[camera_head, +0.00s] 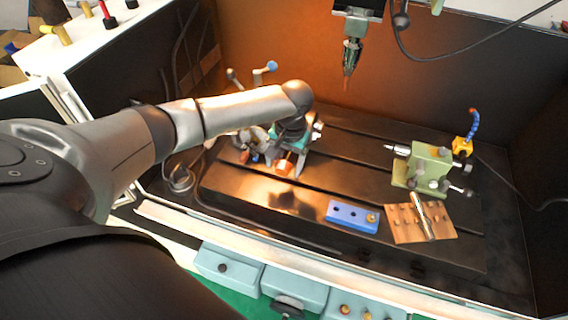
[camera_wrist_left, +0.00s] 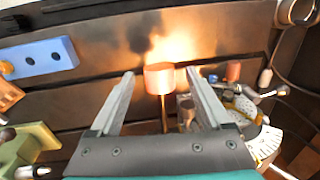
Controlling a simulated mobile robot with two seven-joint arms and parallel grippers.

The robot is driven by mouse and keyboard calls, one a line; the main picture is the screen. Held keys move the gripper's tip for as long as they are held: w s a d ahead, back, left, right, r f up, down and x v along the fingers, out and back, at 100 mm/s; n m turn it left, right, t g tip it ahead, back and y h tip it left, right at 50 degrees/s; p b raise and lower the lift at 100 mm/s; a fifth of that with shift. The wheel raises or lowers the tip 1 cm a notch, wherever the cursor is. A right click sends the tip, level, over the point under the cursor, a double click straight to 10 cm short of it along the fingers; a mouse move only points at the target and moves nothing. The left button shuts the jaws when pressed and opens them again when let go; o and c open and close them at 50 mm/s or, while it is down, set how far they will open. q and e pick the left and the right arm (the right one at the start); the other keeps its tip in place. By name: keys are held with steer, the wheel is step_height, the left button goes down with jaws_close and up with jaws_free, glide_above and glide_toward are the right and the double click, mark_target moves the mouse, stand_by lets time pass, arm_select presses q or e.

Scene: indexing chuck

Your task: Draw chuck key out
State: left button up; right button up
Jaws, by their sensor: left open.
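A copper-coloured cylinder on a thin brass stem (camera_wrist_left: 160,77) is in the middle of the left wrist view and looks like the chuck key. It shows as a small orange piece (camera_head: 281,168) in the head view. My left gripper (camera_head: 290,167) is open, also in the left wrist view (camera_wrist_left: 160,84), with one finger on each side of the cylinder and gaps visible. The indexing chuck (camera_head: 248,140) is beside and partly behind my left gripper. Its graduated dial (camera_wrist_left: 264,143) shows at lower right in the left wrist view. Where the stem ends is hidden.
A blue block with holes (camera_head: 352,216) and a wooden rack (camera_head: 420,222) lie on the slotted dark table (camera_head: 300,205). A green tailstock (camera_head: 427,168) stands to the right. A drill spindle (camera_head: 351,57) hangs above the back.

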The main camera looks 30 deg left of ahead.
arm_select(q)
steer(key=shift+c, duration=0.2)
jaws_close()
stand_by(1.1)
stand_by(0.9)
steer(key=shift+r+g, duration=0.4)
steer(key=shift+g, duration=0.3)
steer(key=shift+s+p, duration=0.1)
steer(key=shift+p, duration=0.25)
steer(key=shift+s+d+p, duration=0.15)
steer(key=shift+s+p, duration=0.5)
steer(key=shift+p, duration=0.25)
steer(key=shift+s+d+p, duration=0.15)
steer(key=shift+s+p, duration=0.5)
steer(key=shift+p, duration=0.2)
